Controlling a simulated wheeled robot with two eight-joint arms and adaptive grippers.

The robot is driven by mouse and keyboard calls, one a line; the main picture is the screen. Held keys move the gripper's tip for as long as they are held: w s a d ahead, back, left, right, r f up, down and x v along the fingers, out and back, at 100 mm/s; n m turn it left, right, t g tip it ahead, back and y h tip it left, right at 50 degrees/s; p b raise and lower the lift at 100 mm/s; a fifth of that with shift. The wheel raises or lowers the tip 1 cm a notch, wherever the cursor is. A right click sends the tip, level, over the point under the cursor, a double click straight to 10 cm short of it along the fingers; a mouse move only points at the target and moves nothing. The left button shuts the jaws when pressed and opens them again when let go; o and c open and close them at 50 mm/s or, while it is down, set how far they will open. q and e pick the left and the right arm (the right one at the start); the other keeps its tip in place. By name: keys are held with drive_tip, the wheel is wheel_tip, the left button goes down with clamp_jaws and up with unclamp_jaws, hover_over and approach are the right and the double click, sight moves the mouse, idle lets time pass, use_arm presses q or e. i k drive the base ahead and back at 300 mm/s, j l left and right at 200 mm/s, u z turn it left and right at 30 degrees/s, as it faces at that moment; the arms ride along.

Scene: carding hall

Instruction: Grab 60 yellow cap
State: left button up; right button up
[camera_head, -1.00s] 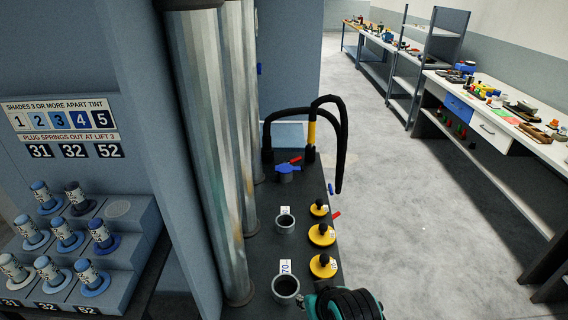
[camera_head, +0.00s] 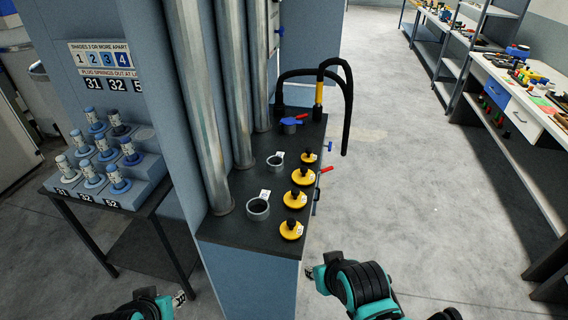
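Several yellow caps with black knobs stand in a row along the right side of the dark bench top. The nearest yellow cap (camera_head: 291,230) is at the front edge, then a second yellow cap (camera_head: 295,200), a third yellow cap (camera_head: 303,177) and a small far one (camera_head: 309,157). My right gripper (camera_head: 311,272) is low, apart from the bench's front right corner. My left gripper (camera_head: 180,299) is at the bottom left, below the bench. Neither visibly touches a cap; their finger openings are unclear.
Two grey open sockets (camera_head: 258,209) and (camera_head: 276,161) with white tags sit left of the caps. Silver pipes (camera_head: 198,110) rise on the left. A blue valve (camera_head: 290,122) and black hoses (camera_head: 345,110) are behind. The floor (camera_head: 400,190) to the right is clear.

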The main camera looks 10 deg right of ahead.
sight(290, 229)
drive_tip(key=l+u, duration=0.45)
drive_tip(key=l, duration=1.05)
drive_tip(key=i+l+u, duration=0.1)
drive_tip(key=l, duration=0.3)
drive_tip(key=i+l+u, duration=0.1)
drive_tip(key=l, duration=0.3)
drive_tip(key=i+l+u, duration=0.1)
drive_tip(key=l, duration=0.35)
drive_tip(key=i+l+u, duration=0.1)
drive_tip(key=l, duration=0.3)
drive_tip(key=l+u, duration=0.3)
drive_tip(key=l, duration=0.3)
drive_tip(key=u, duration=0.3)
